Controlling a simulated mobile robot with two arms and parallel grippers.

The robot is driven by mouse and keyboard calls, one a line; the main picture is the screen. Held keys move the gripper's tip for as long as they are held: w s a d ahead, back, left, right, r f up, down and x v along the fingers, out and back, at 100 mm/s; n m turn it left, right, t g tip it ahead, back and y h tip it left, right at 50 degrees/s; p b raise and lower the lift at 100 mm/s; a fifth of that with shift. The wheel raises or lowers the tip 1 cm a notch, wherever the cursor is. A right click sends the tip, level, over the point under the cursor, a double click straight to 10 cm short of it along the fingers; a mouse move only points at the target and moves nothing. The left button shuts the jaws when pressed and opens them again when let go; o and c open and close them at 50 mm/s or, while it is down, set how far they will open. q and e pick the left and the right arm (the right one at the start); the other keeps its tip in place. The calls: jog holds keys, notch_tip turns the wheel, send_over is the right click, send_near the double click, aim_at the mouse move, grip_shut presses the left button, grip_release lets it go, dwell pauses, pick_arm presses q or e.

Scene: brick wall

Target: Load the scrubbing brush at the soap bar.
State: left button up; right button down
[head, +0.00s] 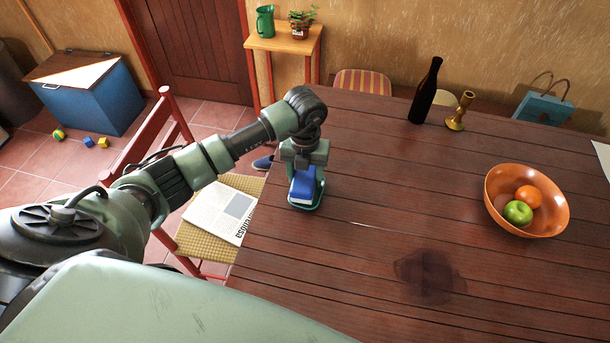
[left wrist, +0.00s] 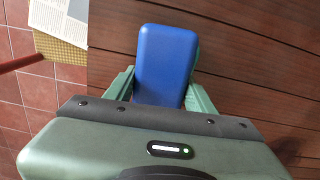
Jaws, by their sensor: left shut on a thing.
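My left gripper (head: 304,172) is shut on a blue block-shaped thing, which I take to be the scrubbing brush (head: 302,187). A paler strip shows along its lower edge. It is held low at the table's left edge, over a small green dish (head: 306,206). Whether the brush touches anything in the dish cannot be told. In the left wrist view the brush (left wrist: 166,62) shows its smooth blue top between the two green fingers. No soap bar can be made out; the brush hides most of the dish. My right gripper is not in view.
The wooden table (head: 370,190) has a dark stain (head: 428,275). An orange bowl (head: 552,226) of fruit stands at the right; a dark bottle (head: 424,92) and brass candlestick (head: 459,112) stand at the back. A chair with a newspaper (head: 219,213) is beside the left edge.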

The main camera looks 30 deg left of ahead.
aim_at(305, 173)
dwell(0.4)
pick_arm(q)
jog(key=shift+r+p, duration=2.7)
jog(key=shift+r, duration=0.85)
